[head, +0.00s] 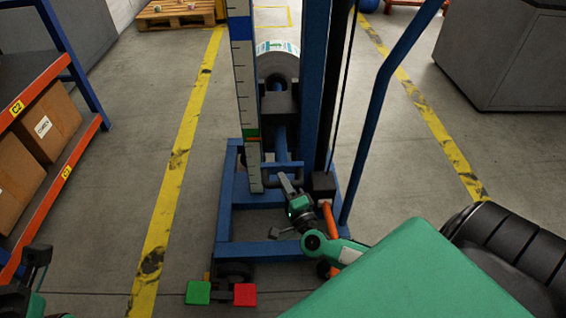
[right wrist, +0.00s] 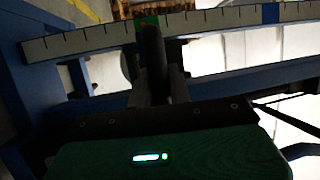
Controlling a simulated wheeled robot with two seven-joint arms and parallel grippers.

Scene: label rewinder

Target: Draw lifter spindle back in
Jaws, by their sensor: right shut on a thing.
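The blue lifter (head: 225,205) stands in front of me, with a tall mast (head: 312,90) and a white scale (head: 244,100) bearing a green mark. A dark block with a round opening (head: 279,100) sits on the lifter, in front of a white roll (head: 278,47). The spindle itself is not clearly visible. My right gripper (head: 288,184) is shut on a dark handle bar (head: 270,184) low at the lifter's front. The right wrist view shows the bar (right wrist: 151,48) between the fingers. My left gripper (head: 36,262) is partly visible at the lower left, apart from the lifter; its opening is unclear.
Green (head: 198,292) and red (head: 245,294) pedals sit at the lifter's front base. A shelf with cardboard boxes (head: 48,122) stands at left. A grey cabinet (head: 505,60) is at upper right.

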